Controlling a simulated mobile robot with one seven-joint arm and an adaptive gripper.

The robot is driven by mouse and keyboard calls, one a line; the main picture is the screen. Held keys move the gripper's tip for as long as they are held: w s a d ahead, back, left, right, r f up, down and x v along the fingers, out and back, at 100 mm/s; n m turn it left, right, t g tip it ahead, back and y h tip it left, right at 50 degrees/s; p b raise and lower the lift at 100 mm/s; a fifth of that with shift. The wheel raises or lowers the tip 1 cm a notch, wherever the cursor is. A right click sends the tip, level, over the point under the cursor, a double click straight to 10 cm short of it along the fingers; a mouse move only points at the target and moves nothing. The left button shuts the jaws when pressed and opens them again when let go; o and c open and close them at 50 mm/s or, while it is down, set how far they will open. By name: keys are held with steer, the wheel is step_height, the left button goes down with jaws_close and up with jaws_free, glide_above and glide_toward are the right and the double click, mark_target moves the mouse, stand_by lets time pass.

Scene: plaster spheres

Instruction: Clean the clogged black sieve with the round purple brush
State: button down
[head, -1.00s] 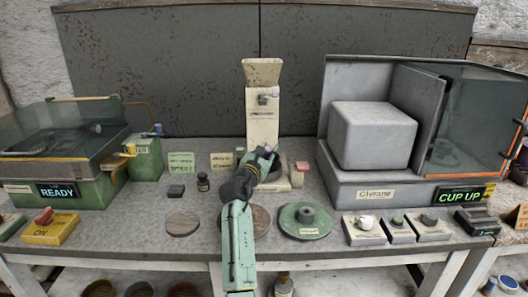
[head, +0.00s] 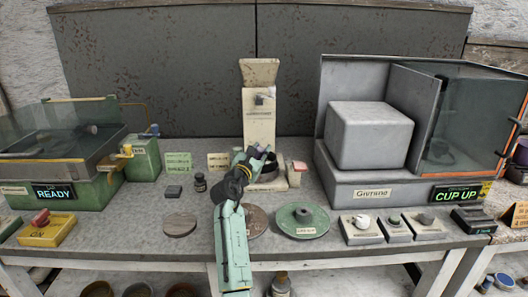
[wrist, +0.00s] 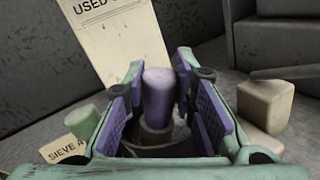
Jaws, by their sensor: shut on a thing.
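The purple brush (wrist: 158,95) stands upright between my finger pads in the wrist view, its rounded handle top showing. My gripper (head: 246,162) is shut on it at the foot of the cream stand. In the head view my gripper hides the brush. The black sieve (head: 269,174) shows as a dark round shape on the stand's base, just right of my gripper and partly hidden by it. In the wrist view dark material lies below the brush; whether the bristles touch the sieve cannot be told.
The cream stand (head: 260,118) with a hopper rises behind my gripper. A small red-topped block (head: 298,168) is close on its right. A green disc (head: 302,218) and a brown disc (head: 180,223) lie in front. A grey cabinet (head: 365,190) stands right, a green machine (head: 85,185) left.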

steer(key=shift+a+f, duration=0.15)
steer(key=shift+a, duration=0.35)
steer(key=shift+d+r, duration=0.8)
steer(key=shift+d, duration=0.2)
steer(key=shift+w, duration=0.15)
steer(key=shift+w+f+b, duration=0.15)
steer(key=shift+w, duration=0.55)
steer(key=shift+w+f+b, duration=0.1)
steer(key=shift+w+b, duration=0.05)
steer(key=shift+w, duration=0.55)
steer(key=shift+f, duration=0.4)
steer(key=shift+d, duration=0.1)
